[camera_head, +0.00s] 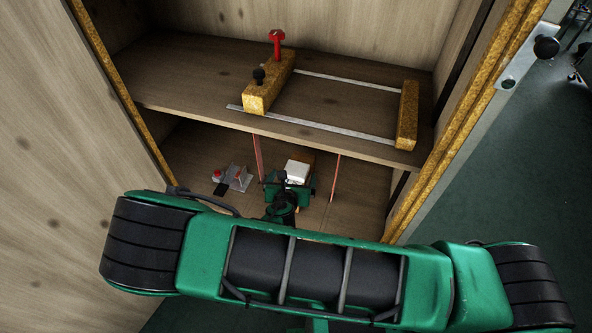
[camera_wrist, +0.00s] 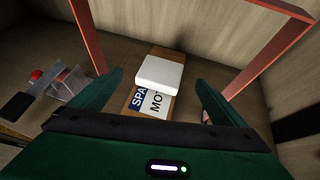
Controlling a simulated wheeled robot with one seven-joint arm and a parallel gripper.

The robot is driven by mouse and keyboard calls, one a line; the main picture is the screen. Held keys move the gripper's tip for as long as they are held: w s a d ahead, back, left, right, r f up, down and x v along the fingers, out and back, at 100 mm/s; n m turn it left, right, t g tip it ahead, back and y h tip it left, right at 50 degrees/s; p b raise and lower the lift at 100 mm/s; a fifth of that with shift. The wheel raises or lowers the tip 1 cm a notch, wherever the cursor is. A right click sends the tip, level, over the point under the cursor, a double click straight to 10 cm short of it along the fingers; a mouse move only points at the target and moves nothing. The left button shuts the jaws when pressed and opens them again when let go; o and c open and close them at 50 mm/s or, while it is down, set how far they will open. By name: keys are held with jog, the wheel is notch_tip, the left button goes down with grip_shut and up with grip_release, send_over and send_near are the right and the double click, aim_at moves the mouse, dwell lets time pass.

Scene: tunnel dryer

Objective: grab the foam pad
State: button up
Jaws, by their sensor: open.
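The foam pad (camera_wrist: 159,74) is a white block with rounded edges. It lies on a brown cardboard box (camera_wrist: 165,104) with printed lettering, inside the lower compartment of the wooden cabinet. In the head view the foam pad (camera_head: 297,171) shows just beyond my gripper (camera_head: 293,184). In the wrist view my gripper (camera_wrist: 160,88) is open and empty, with one green finger on each side of the box's near part. The foam pad lies ahead, between the lines of the fingers. I cannot tell the exact gap from fingertips to pad.
Thin red uprights (camera_head: 335,178) stand on both sides of my gripper. The shelf (camera_head: 340,101) above carries a wood-and-metal frame with a red knob (camera_head: 277,38).

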aim_at(296, 170)
jog(key=shift+x, duration=3.2)
jog(key=shift+s+f, duration=0.1)
jog(key=shift+c, duration=0.3)
jog(key=c, duration=1.1)
